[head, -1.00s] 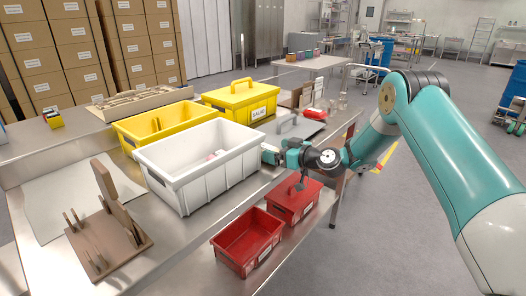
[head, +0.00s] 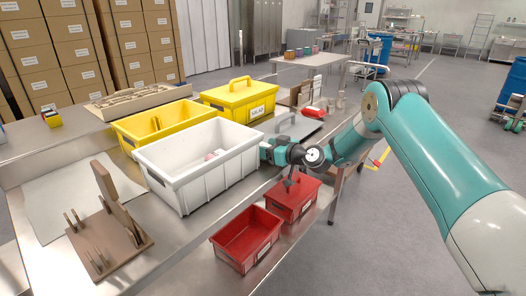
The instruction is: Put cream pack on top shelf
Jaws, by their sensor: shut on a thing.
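My gripper (head: 267,152) is at the right end of the white crate (head: 190,180), just beside its outer wall. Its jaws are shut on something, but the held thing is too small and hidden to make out. No cream pack can be clearly identified. A small pale and pinkish item (head: 213,156) lies inside the white crate; I cannot tell what it is. A red item with a pale patch (head: 313,113) lies further back on the steel table. No top shelf can be singled out with certainty.
Two yellow boxes, one open (head: 140,137) and one lidded (head: 240,95), stand behind the white crate. Red bins (head: 245,240) sit on a lower level in front. A brown rack (head: 105,240) stands at left. Stacked cartons (head: 50,60) are behind.

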